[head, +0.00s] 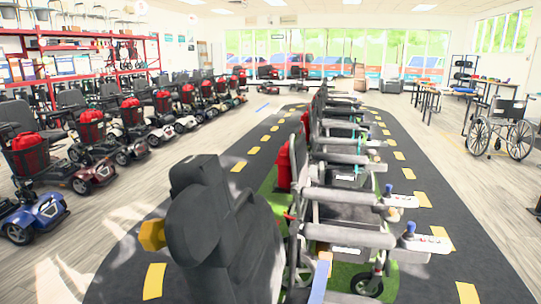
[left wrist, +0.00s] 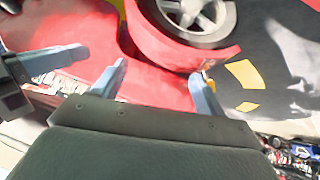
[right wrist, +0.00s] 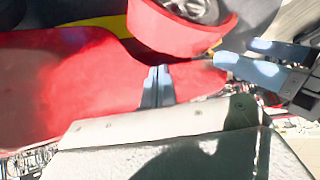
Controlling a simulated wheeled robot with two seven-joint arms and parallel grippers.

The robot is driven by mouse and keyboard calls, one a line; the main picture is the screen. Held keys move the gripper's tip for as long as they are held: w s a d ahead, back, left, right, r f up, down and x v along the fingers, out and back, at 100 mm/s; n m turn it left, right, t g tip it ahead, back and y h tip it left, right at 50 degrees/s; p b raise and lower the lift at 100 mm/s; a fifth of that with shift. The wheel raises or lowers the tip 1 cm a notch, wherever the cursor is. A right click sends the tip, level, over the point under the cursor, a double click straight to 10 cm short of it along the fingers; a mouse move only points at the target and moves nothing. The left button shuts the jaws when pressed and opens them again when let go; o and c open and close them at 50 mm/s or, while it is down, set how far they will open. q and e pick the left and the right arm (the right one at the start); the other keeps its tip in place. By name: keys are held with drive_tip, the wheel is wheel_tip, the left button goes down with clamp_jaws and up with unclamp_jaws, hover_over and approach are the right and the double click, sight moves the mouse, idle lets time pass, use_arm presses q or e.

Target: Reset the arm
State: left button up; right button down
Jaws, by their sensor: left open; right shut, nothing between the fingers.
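My left gripper (left wrist: 158,88) shows in the left wrist view. Its two blue-grey fingers stand well apart with nothing between them. My right gripper (right wrist: 157,85) shows in the right wrist view. Its fingertips are together and hold nothing. I cannot make out either gripper in the head view, so where they are relative to the chairs is unclear.
A black seat (head: 225,225) stands close in front, with a row of grey-armed chairs (head: 345,195) behind it. Scooters with red-filled baskets (head: 85,160) line the left. A wheelchair (head: 500,130) stands at right. Open floor (head: 450,195) lies right of the row.

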use_arm(q)
drive_tip(key=s+a+r+g+p, duration=0.1)
drive_tip(key=r+p, duration=0.4)
drive_tip(key=r, duration=0.6)
drive_tip(key=s+a+r+g+y+p, duration=0.1)
drive_tip(key=a+r+p, duration=0.3)
drive_tip(key=r, duration=0.8)
drive_tip(key=s+a+r+g+y+p, duration=0.1)
drive_tip(key=s+a+r+g+p, duration=0.1)
drive_tip(key=r+p, duration=0.4)
wheel_tip(320, 180, up, 6)
drive_tip(key=shift+s+a+f+g, duration=0.2)
drive_tip(key=shift+s+g, duration=0.4)
drive_tip(key=shift+s, duration=0.25)
use_arm(e)
drive_tip(key=s+d+r+g, duration=0.1)
drive_tip(key=s+d+r, duration=0.1)
drive_tip(key=r, duration=0.9)
drive_tip(key=s+d+r+g+h, duration=0.1)
drive_tip(key=d+r+g, duration=0.1)
drive_tip(key=r, duration=1)
drive_tip(key=s+d+r+g+h, duration=0.1)
drive_tip(key=s+d+r+g, duration=0.1)
drive_tip(key=r, duration=0.9)
drive_tip(key=shift+s+d+r, duration=0.35)
drive_tip(key=shift+d, duration=0.35)
